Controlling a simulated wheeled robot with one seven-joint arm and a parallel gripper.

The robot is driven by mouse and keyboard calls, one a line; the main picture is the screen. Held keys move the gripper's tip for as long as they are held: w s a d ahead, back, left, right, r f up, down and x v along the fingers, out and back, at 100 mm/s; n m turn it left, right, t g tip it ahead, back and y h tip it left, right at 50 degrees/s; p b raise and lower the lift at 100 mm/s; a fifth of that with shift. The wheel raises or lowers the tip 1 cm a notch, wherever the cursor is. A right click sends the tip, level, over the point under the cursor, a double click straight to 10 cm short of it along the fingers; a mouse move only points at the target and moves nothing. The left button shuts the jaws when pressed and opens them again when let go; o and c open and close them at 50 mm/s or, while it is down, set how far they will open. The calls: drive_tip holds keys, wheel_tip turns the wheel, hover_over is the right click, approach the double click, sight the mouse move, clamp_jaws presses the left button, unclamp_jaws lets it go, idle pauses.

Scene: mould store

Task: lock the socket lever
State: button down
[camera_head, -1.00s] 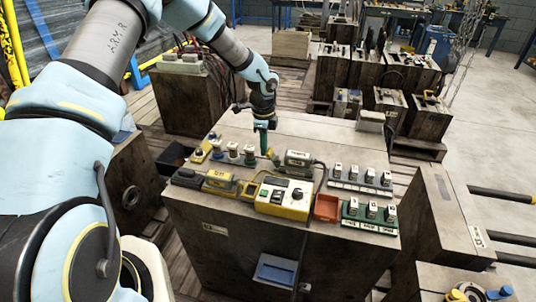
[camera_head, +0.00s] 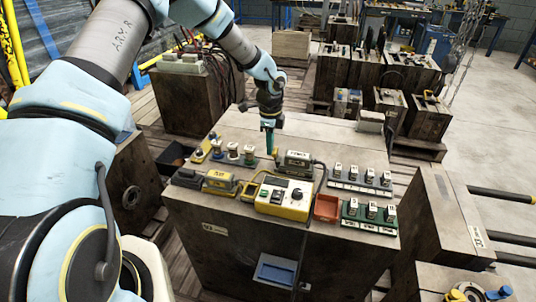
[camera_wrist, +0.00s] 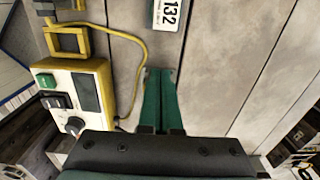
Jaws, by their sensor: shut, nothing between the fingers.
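A grey block-shaped unit with a pale label (camera_head: 297,159) stands on the bench top behind the yellow control box; I take it to be the socket. A small yellow-olive piece (camera_head: 276,155) at its left end may be its lever; I cannot tell its position. In the wrist view a white label reading 132 (camera_wrist: 168,14) is at the top edge. My gripper (camera_head: 269,151) points down, just left of the unit, its green fingers together and empty. In the wrist view the fingertips (camera_wrist: 160,72) are over bare bench top; I cannot tell whether they touch anything.
The yellow control box (camera_head: 284,198) stands in front, with a yellow cable (camera_wrist: 143,60) looping beside the fingers. Several plugs on a strip (camera_head: 234,160) are to the left.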

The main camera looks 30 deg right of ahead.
drive_tip(key=shift+a+r, duration=0.1)
drive_tip(key=shift+w+a+r+p, duration=0.2)
drive_tip(key=shift+w+a+p, duration=0.1)
drive_tip(key=shift+w+a, duration=0.1)
wheel_tip(320, 180, up, 7)
drive_tip(key=p, duration=0.5)
idle(0.5)
idle(0.3)
drive_tip(key=s+a+r+n+b, duration=0.1)
drive_tip(key=a+r+n, duration=0.4)
drive_tip(key=a, duration=0.5)
drive_tip(key=a+r+n, duration=0.3)
drive_tip(key=a+n, duration=0.3)
drive_tip(key=a, duration=0.4)
drive_tip(key=s+a+r+n+b, duration=0.1)
drive_tip(key=a+r+n, duration=0.45)
drive_tip(key=a, duration=0.45)
drive_tip(key=s+a+r+n+t, duration=0.1)
drive_tip(key=s+a+n, duration=0.5)
drive_tip(key=a+n, duration=0.2)
drive_tip(key=shift+s+a+r+n+t, duration=0.3)
drive_tip(key=shift+s+a+r+n, duration=0.05)
drive_tip(key=shift+s+a+n, duration=0.1)
